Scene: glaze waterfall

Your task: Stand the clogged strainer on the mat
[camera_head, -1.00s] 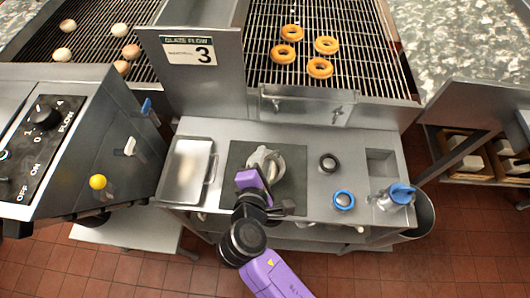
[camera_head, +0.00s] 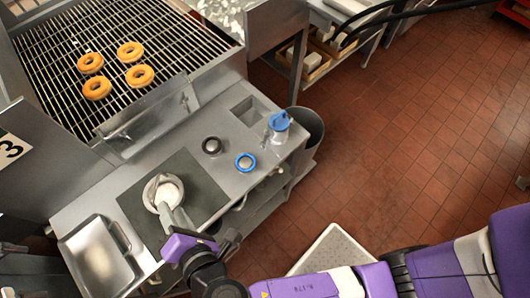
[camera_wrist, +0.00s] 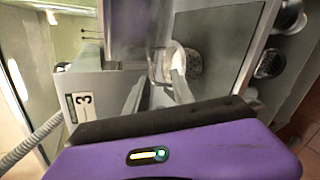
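The dark square mat (camera_head: 207,195) lies on the steel counter. A round metal vessel (camera_head: 152,191) with pale stuff inside and a long handle stands on it; I take this for the strainer. In the wrist view its round end (camera_wrist: 195,62) looks speckled, and its handle slants toward my lower finger. My gripper (camera_head: 190,250) is at the handle end, by the mat's front edge.
A metal tray (camera_head: 98,258) lies left of the mat. A bin (camera_head: 308,128) stands beyond the counter end. Doughnuts (camera_head: 139,76) lie on a rack behind.

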